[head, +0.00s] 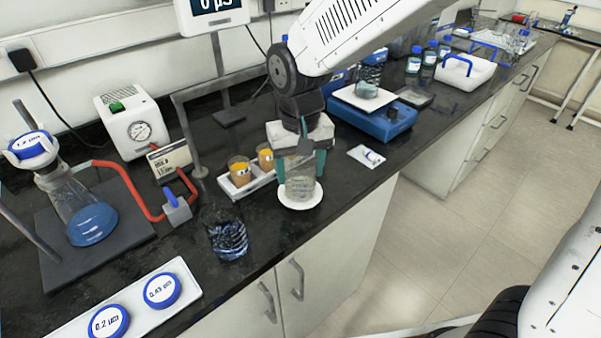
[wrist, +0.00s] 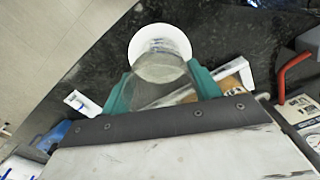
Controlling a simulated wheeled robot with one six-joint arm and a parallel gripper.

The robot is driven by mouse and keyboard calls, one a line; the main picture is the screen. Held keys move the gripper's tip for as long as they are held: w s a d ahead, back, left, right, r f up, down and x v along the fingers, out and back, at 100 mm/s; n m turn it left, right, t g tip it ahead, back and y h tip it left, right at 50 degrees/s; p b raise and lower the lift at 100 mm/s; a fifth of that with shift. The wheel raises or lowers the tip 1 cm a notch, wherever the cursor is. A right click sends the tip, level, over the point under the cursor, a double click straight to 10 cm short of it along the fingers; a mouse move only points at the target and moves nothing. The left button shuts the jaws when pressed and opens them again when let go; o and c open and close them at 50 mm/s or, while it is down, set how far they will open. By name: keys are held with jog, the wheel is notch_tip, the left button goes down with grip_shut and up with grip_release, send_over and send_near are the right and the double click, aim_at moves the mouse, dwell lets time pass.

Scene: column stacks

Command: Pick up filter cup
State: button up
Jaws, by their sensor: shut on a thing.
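A clear, see-through cup, which I take to be the filter cup (head: 299,188), is upright over a round white disc (head: 300,203) near the bench's front edge. My gripper (head: 302,168) points down with its teal fingers shut on the cup's two sides. In the wrist view the filter cup (wrist: 160,72) shows between the fingertips of my gripper (wrist: 158,80), with the white disc (wrist: 150,30) beyond it. I cannot tell whether the cup's base touches the disc. The gripper body hides the cup's top.
A dark glass beaker (head: 228,238) stands left of the cup. A white tray (head: 246,187) with two orange-filled cups is close behind. A flask (head: 82,210) with a red hose is far left. A white tray (head: 185,279) with blue-rimmed discs lies front left. A blue scale (head: 372,120) stands right.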

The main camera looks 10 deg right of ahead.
notch_tip(320, 180, up, 2)
jog(key=shift+r, duration=0.2)
jog(key=s+d+r, duration=0.1)
jog(key=s, duration=1.5)
jog(key=shift+r, duration=0.25)
